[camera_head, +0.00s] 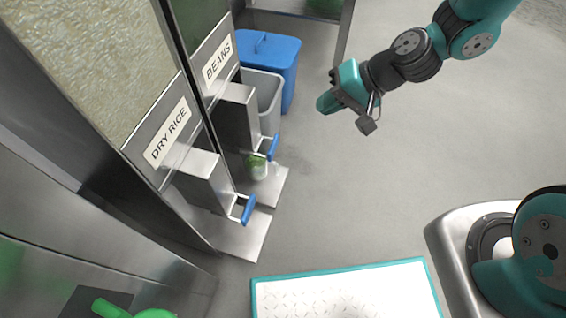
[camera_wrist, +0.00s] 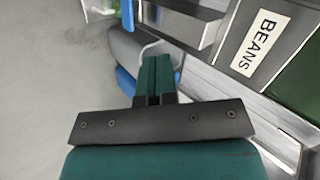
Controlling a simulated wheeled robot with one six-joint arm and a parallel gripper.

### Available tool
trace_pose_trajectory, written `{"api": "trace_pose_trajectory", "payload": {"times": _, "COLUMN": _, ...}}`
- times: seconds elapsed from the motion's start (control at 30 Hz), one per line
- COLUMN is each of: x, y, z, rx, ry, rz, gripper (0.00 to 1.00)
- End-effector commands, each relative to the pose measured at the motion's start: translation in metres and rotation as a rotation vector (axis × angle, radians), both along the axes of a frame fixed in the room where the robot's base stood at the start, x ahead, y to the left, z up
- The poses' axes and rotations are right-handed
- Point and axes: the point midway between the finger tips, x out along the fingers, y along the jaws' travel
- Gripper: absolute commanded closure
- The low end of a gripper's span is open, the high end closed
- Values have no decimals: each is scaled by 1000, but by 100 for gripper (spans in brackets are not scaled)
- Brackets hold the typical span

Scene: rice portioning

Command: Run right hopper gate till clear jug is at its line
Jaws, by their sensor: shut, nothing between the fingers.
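The right hopper, labelled BEANS (camera_head: 217,62), has a metal chute (camera_head: 238,118) and a blue gate handle (camera_head: 272,147). Its label also shows in the wrist view (camera_wrist: 262,42). A small clear jug (camera_head: 259,173) stands on the metal shelf below the chute, with green showing near its top. Its line and fill level are too small to read. My gripper (camera_head: 322,104) is shut and empty, in the air to the right of the hopper, apart from the handle. Its closed fingers (camera_wrist: 154,62) show in the wrist view.
The left hopper, labelled DRY RICE (camera_head: 167,132), has its own blue handle (camera_head: 248,210). A grey bin (camera_head: 268,98) and a blue lidded bin (camera_head: 285,60) stand beyond the BEANS chute. A teal-edged mat (camera_head: 345,292) lies at the front. The floor on the right is open.

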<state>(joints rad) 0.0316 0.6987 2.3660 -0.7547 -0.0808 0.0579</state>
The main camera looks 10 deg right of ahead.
Motion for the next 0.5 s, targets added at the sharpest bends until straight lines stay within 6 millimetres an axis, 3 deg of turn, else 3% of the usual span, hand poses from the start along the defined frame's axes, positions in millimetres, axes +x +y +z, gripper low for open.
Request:
{"api": "trace_pose_trajectory", "payload": {"times": 0.03, "x": 4, "y": -4, "z": -46, "rx": 15, "ry": 19, "rz": -42, "gripper": 100}}
{"api": "trace_pose_trajectory", "payload": {"times": 0.2, "x": 13, "y": -13, "z": -119, "rx": 53, "ry": 52, "rz": -164, "gripper": 100}}
{"api": "trace_pose_trajectory", "payload": {"times": 0.33, "x": 16, "y": -19, "z": -154, "rx": 72, "ry": 69, "rz": -229, "gripper": 100}}
{"api": "trace_pose_trajectory", "payload": {"times": 0.5, "x": 18, "y": -22, "z": -171, "rx": 80, "ry": 77, "rz": -268, "gripper": 100}}
